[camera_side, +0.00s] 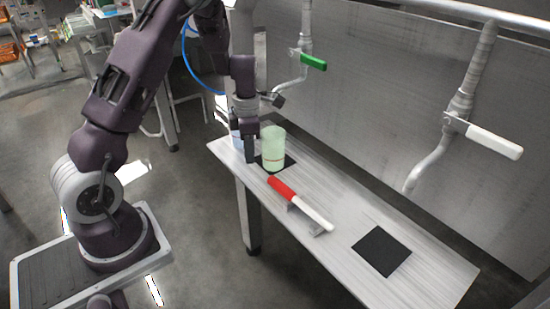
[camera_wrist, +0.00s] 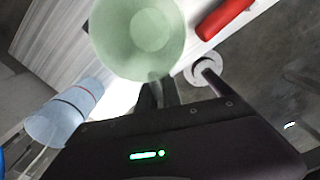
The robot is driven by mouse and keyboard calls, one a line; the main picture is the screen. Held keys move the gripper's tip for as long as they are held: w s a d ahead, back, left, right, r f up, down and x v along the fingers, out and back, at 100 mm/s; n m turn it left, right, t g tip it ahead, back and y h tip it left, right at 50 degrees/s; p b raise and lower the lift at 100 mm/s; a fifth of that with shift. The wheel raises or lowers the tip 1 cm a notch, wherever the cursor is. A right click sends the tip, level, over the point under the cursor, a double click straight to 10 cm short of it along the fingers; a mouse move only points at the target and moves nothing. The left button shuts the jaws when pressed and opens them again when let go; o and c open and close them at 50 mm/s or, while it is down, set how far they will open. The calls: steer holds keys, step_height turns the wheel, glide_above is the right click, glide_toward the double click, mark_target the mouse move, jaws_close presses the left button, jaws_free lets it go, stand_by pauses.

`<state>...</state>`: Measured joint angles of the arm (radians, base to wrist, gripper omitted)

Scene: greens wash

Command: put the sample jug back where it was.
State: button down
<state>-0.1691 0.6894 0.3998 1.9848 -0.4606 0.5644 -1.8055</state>
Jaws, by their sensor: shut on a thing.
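My gripper (camera_side: 252,154) is at the jug's left side, pointing down. In the wrist view my fingers (camera_wrist: 158,94) are shut at the jug's near side, seemingly on its handle, which is mostly hidden.
A bluish clear jug (camera_side: 237,140) stands close behind my gripper, also in the wrist view (camera_wrist: 65,112). A red-and-white handled tool (camera_side: 299,204) lies mid-bench. A second black square (camera_side: 381,251) is bare. A green-handled tap (camera_side: 313,62) and a white-handled tap (camera_side: 494,143) overhang the bench.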

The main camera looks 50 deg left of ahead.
mark_target(283, 145)
steer(key=w+d+r+m, duration=0.2)
steer(key=d+r+m, duration=1.1)
steer(key=m, duration=0.9)
steer(key=s+a+f+n, duration=0.35)
steer(key=s+n, duration=0.45)
steer(key=n, duration=0.3)
steer(key=s+a+f+n, duration=0.2)
steer(key=s+f+n, duration=0.4)
steer(key=n, duration=0.6)
steer(key=w, duration=1.1)
steer(key=w+r, duration=0.1)
steer(key=w, duration=0.5)
steer(key=shift+w+d, duration=0.15)
steer(key=shift+w+f, duration=0.25)
steer(key=shift+f, duration=1.5)
steer(key=shift+w+f, duration=0.2)
steer(key=shift+f, duration=1.55)
